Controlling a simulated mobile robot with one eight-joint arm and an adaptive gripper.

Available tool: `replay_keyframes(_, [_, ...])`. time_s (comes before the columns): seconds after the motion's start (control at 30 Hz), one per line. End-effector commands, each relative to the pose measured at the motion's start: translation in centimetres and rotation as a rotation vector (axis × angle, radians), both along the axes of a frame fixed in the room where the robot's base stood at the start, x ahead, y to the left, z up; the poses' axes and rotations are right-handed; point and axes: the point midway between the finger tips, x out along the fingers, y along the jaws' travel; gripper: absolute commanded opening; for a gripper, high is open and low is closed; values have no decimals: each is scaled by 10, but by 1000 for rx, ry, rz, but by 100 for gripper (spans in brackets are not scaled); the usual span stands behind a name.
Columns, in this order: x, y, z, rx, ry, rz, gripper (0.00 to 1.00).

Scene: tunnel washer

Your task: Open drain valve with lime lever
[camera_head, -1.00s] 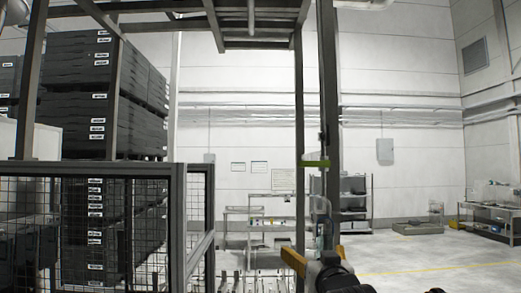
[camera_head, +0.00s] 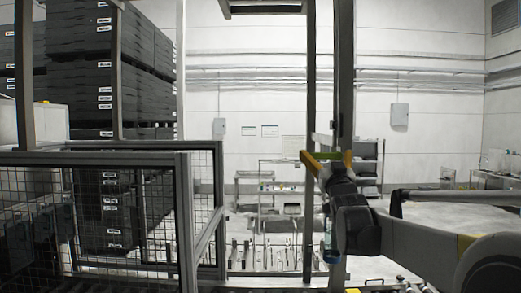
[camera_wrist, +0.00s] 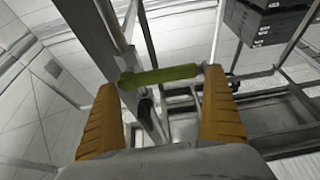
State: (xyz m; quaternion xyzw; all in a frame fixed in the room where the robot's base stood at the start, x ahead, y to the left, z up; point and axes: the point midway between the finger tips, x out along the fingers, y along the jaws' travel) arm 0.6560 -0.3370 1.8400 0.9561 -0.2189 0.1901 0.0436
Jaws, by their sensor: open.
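The lime lever (camera_head: 325,155) is a short bar lying about level in front of a grey upright post. In the wrist view the lever (camera_wrist: 165,76) spans the space between my fingers, its rounded left end close to the left fingertip and its right end close to the right one. My gripper (camera_wrist: 160,84) is open, with one orange finger on each side of the lever. In the head view my gripper (camera_head: 328,159) is at the lever's height and partly covers it. I cannot tell whether either finger touches it. The valve body is mostly hidden behind my gripper.
Grey upright posts (camera_head: 345,80) stand right behind the lever. A mesh fence (camera_head: 125,215) is at the left, with stacks of black crates (camera_head: 105,80) behind it. A shelf (camera_head: 368,165) and open floor lie farther back on the right.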

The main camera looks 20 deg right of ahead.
Motion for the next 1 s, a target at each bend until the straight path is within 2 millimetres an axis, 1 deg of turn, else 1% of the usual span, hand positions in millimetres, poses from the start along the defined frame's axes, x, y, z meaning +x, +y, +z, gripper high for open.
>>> replay_keyframes(0.03, [5,-2,3,0,0,0,100])
replay_keyframes(0.17, [12,-6,6,0,0,0,100])
replay_keyframes(0.43, [13,-6,5,0,1,0,100])
replay_keyframes(0.47, [13,-6,5,0,1,0,94])
replay_keyframes(0.5, [13,-6,5,0,1,0,82])
replay_keyframes(0.57, [13,-6,5,0,1,0,63])
replay_keyframes(0.6, [13,-6,5,0,1,0,51])
replay_keyframes(0.63, [13,-6,5,0,1,0,48])
replay_keyframes(1.0, [13,-6,3,-29,15,-1,48])
